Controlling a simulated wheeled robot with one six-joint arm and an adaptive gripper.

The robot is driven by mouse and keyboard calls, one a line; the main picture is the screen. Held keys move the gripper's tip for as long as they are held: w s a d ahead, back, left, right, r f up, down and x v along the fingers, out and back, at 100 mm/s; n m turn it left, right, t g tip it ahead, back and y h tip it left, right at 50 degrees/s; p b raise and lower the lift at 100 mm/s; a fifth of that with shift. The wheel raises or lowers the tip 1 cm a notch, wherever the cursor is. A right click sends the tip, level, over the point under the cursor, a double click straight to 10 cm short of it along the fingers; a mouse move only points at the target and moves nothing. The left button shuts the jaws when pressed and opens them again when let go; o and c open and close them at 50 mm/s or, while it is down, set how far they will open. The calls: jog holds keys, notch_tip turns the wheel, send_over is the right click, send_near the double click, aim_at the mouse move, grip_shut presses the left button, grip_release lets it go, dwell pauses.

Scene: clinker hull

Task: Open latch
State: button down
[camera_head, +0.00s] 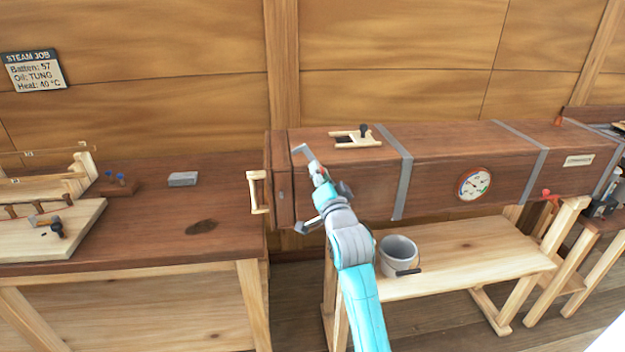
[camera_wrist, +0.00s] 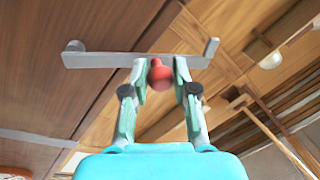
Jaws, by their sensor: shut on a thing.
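The latch is a grey metal bar (camera_head: 304,151) with a bent end, at the door end of the long wooden steam box (camera_head: 440,165). In the wrist view the bar (camera_wrist: 105,61) runs across above my fingertips, with a round pivot at its left end and an upturned tip at its right. A red knob (camera_wrist: 159,76) sits on the bar. My gripper (camera_wrist: 161,68) is shut on the red knob, one finger on each side. In the head view my gripper (camera_head: 318,173) partly hides the latch. The box door (camera_head: 280,195) appears closed, with a pale wooden handle (camera_head: 257,192).
A workbench (camera_head: 150,235) with a grey block (camera_head: 183,179) stands left of the box. A low bench (camera_head: 460,258) with a metal bucket (camera_head: 398,254) is below it. A dial (camera_head: 474,184) is on the box front. A sign (camera_head: 34,70) hangs on the wall.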

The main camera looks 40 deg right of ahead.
jog(key=shift+s+d+r+m+g+h, duration=0.2)
jog(key=shift+s+d+m+h, duration=0.6)
jog(key=shift+m, duration=1.25)
jog(key=shift+s+d+f+m+g+h, duration=0.1)
jog(key=shift+s+d+m+g+h, duration=0.3)
jog(key=shift+d+m, duration=1.2)
jog(key=shift+s+d+r+m+g+h, duration=0.1)
jog(key=shift+s+d+m+h, duration=0.45)
jog(key=shift+m, duration=1.9)
jog(key=shift+s+f, duration=0.1)
jog(key=shift+s, duration=0.15)
jog(key=c, duration=0.9)
grip_release()
jog(key=v, duration=1.2)
